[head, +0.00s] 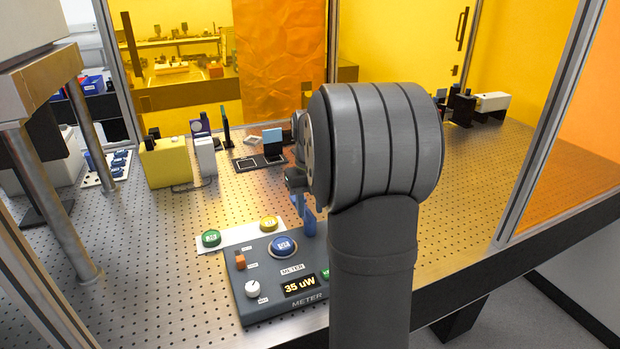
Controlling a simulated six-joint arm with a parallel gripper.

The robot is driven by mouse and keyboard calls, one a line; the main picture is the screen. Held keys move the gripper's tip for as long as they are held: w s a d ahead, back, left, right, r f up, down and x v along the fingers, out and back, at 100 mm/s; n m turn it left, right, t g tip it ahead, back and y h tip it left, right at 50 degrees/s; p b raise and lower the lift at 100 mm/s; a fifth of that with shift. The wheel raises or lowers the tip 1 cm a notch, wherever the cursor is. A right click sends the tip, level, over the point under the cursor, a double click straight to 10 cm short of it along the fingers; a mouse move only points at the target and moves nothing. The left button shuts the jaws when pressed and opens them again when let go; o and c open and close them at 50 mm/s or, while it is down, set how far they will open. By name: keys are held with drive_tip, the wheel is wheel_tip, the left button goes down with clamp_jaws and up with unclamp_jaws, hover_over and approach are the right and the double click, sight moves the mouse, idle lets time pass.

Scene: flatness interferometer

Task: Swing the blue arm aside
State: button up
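A blue upright piece (310,223), which looks like the blue arm, stands at the back edge of the meter box, just left of my dark arm link. Its right side and anything behind my link are hidden. My gripper (297,188) shows only in part, as dark pieces left of my big grey joint. It is just above the blue piece; I cannot tell whether it touches it. Its fingers are too small and covered to show whether they are open or shut.
The meter box (241,301) has a blue button (284,246), a white knob (252,289) and a display reading 35 uW (299,285). Green (211,238) and yellow (268,223) buttons sit behind it. A yellow box (165,163) stands left.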

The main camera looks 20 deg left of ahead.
wheel_tip(320, 180, up, 16)
drive_tip(key=shift+r, duration=0.25)
idle(0.5)
wheel_tip(320, 180, down, 18)
drive_tip(key=shift+r, duration=0.25)
drive_tip(key=shift+r, duration=0.15)
idle(0.4)
